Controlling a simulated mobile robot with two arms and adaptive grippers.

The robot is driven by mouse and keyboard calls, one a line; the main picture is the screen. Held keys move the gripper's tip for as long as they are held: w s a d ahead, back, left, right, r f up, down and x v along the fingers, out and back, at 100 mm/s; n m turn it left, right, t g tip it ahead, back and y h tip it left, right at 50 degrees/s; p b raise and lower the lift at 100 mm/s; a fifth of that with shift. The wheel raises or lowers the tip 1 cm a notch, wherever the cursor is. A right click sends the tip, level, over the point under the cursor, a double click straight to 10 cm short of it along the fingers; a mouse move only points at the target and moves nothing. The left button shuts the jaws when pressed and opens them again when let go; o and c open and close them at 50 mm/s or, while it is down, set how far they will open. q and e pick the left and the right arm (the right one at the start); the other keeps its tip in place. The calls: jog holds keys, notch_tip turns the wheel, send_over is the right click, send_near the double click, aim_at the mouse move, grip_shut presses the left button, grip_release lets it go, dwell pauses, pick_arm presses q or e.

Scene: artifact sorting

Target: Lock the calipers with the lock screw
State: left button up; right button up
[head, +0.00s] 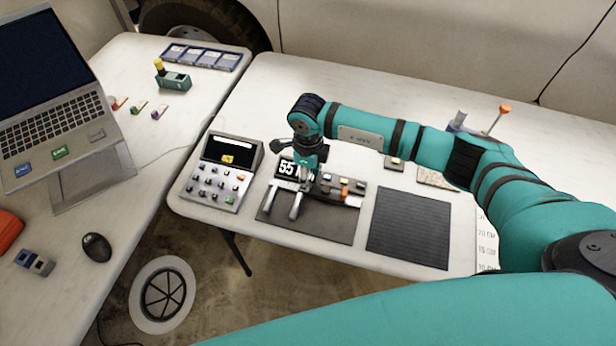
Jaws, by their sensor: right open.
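The calipers (334,189) lie on a dark mat (322,228) at the front edge of the white table. Their two grey jaws point toward the front edge, and small coloured buttons show on the body. A black display with large white digits beginning 55 (287,169) is at their left end. My right gripper (309,178) points down at the calipers, open, with its fingers close over the body. I cannot tell whether they touch it. The lock screw is not distinguishable; the gripper covers part of the calipers. My left gripper is out of view.
A control box with knobs (217,188) stands left of the mat. A ribbed black mat (410,228) lies to the right. My right arm spans the table from the right. A laptop (55,115) and mouse (97,247) are on the left table.

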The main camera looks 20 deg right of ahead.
jog(key=shift+f, duration=1.2)
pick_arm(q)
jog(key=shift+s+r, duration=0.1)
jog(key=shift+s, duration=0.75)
pick_arm(e)
grip_shut()
